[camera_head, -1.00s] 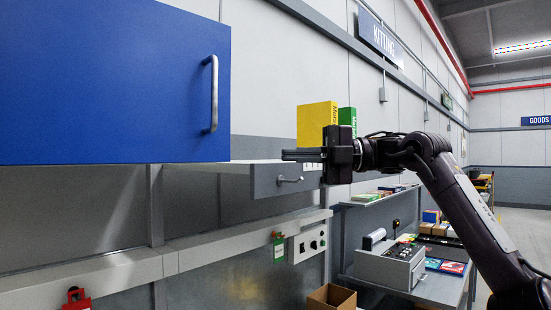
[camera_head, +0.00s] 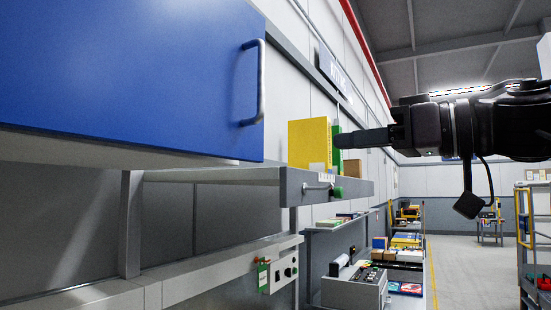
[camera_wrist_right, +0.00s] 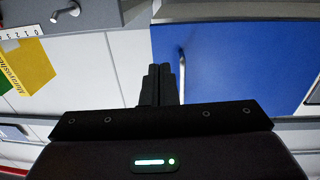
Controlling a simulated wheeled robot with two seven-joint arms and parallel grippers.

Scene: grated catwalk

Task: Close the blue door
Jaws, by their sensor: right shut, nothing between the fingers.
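The blue door (camera_head: 130,75) is a large flat panel filling the upper left of the head view. Its grey bar handle (camera_head: 260,82) stands upright near the right edge. No open gap shows at its edges; I cannot tell whether it is fully flush. My right gripper (camera_head: 342,139) is shut and empty, pointing left, to the right of the door and below the handle's level, with visible space between. In the wrist view, the shut fingers (camera_wrist_right: 161,84) overlap the left edge of the blue door (camera_wrist_right: 250,50), beside the handle (camera_wrist_right: 182,75). My left gripper is not in view.
Below the door, a grey shelf (camera_head: 350,190) with its own handle juts out. A yellow box (camera_head: 309,143) and a green box (camera_head: 337,150) stand on it, behind my right fingers. A bench with a grey device (camera_head: 355,290) is lower down.

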